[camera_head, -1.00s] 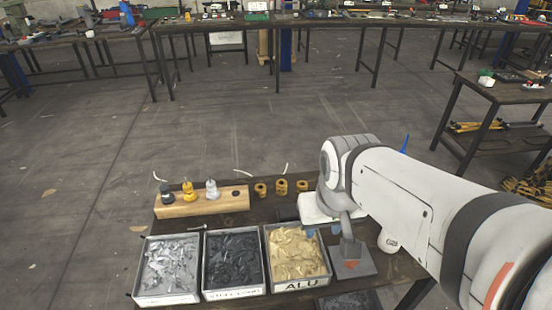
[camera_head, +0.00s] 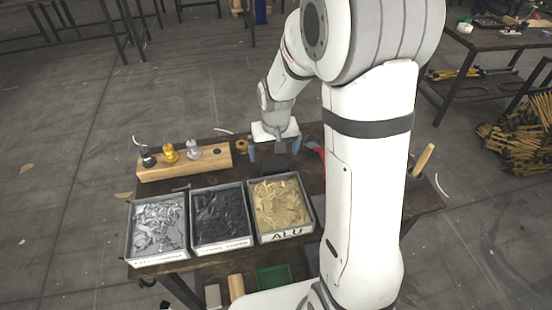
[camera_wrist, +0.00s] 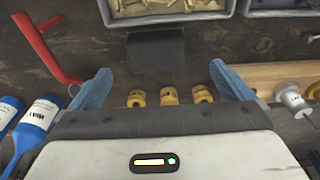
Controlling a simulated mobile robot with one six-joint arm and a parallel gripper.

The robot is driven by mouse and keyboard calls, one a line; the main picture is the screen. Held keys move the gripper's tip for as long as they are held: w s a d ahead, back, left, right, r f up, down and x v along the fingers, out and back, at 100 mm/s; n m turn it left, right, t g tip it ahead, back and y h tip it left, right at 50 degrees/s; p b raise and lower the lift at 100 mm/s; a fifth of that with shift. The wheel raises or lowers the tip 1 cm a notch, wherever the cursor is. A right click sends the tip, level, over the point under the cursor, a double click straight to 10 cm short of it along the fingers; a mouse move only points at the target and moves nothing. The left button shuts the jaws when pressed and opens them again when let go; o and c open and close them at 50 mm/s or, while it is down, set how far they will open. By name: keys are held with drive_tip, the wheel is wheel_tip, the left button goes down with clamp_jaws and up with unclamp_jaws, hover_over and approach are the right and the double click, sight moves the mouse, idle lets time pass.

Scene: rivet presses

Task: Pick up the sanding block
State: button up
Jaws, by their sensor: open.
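The sanding block appears to be the dark grey block (camera_wrist: 156,50) lying on the brown bench top, near the top centre of the wrist view. My gripper (camera_wrist: 162,86) is open, with its two blue fingers spread and nothing between them that I can see held. The block lies just beyond the fingertips in the picture, between their lines. In the head view my gripper (camera_head: 274,149) points down over the bench behind the right-hand bin, and the block is hard to make out in the dark area beneath it.
Three open bins hold silver (camera_head: 158,226), black (camera_head: 221,217) and tan pieces (camera_head: 280,205). A wooden holder (camera_head: 187,170) with several knobbed tools stands at the back left. Yellow rings (camera_wrist: 168,96) lie near the fingers. A red bar (camera_wrist: 42,48) and blue bottles (camera_wrist: 37,118) are left in the wrist view.

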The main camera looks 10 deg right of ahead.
sight(275, 164)
drive_tip(key=shift+w+f, duration=0.3)
drive_tip(key=shift+f, duration=0.5)
drive_tip(key=shift+w+d+f+p, duration=0.15)
drive_tip(key=shift+w+f, duration=0.1)
drive_tip(key=shift+f, duration=0.9)
drive_tip(key=shift+w+d+f+p, duration=0.1)
drive_tip(key=shift+w+f, duration=0.15)
drive_tip(key=shift+f, duration=0.85)
drive_tip(key=shift+w+d+f+p, duration=0.15)
drive_tip(key=shift+w+f, duration=0.1)
drive_tip(key=shift+f, duration=0.9)
drive_tip(key=shift+c, duration=0.2)
drive_tip(key=shift+a, duration=0.1)
drive_tip(key=c, duration=0.9)
